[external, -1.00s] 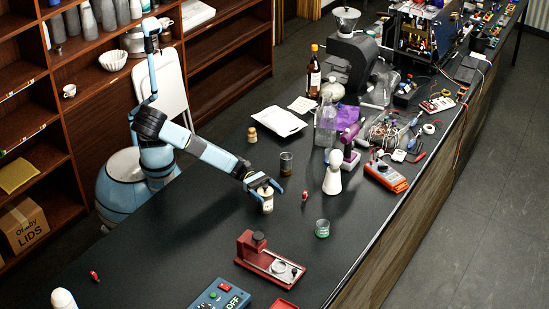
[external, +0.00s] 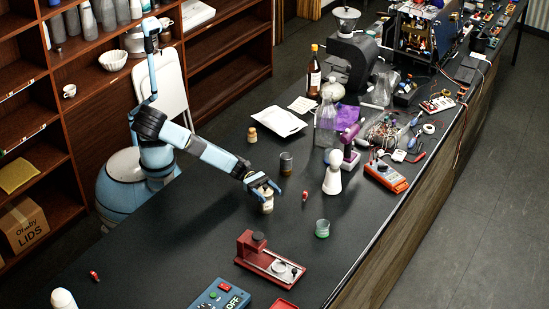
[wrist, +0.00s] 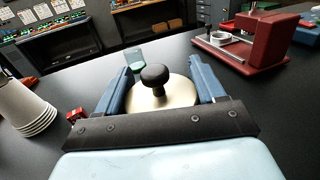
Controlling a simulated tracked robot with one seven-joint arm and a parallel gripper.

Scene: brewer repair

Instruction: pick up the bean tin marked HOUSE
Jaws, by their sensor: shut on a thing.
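A cream tin (external: 267,206) with a black knob on its lid is at the middle of the dark bench, under my gripper (external: 264,187). In the wrist view the tin's pale lid (wrist: 178,96) and knob sit between the two blue fingers of my gripper (wrist: 161,76). My gripper is shut on the tin from above, one finger on each side. The tin looks upright and at bench level; I cannot tell whether it touches the bench. Its marking is hidden or too small to read.
A red press (external: 268,257) is in front.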

